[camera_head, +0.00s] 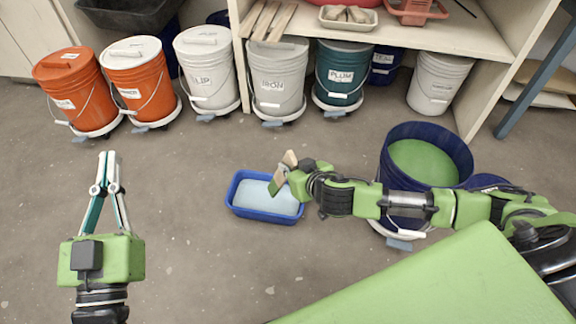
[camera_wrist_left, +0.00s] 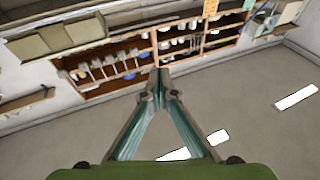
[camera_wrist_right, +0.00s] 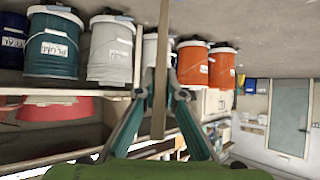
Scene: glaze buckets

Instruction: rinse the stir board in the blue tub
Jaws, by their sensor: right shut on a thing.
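The blue tub (camera_head: 234,208) sits on the floor with pale bluish water in it. My right gripper (camera_head: 284,179) reaches in from the right over the tub's right side. It is shut on the stir board (camera_head: 290,158), a flat wooden strip with a greenish part on its lower side. The board also shows as a long strip between the fingertips in the right wrist view (camera_wrist_right: 160,75). I cannot tell whether its lower end touches the water. My left gripper (camera_head: 108,160) is off to the left, away from the tub, its fingertips together and empty.
A dark blue bucket (camera_head: 384,165) of green glaze stands right of the tub, under my right arm. Lidded orange (camera_head: 68,92), white (camera_head: 207,72) and teal (camera_head: 342,75) buckets line the back. Wooden boards (camera_head: 268,20) lie on the shelf. Floor left of the tub is clear.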

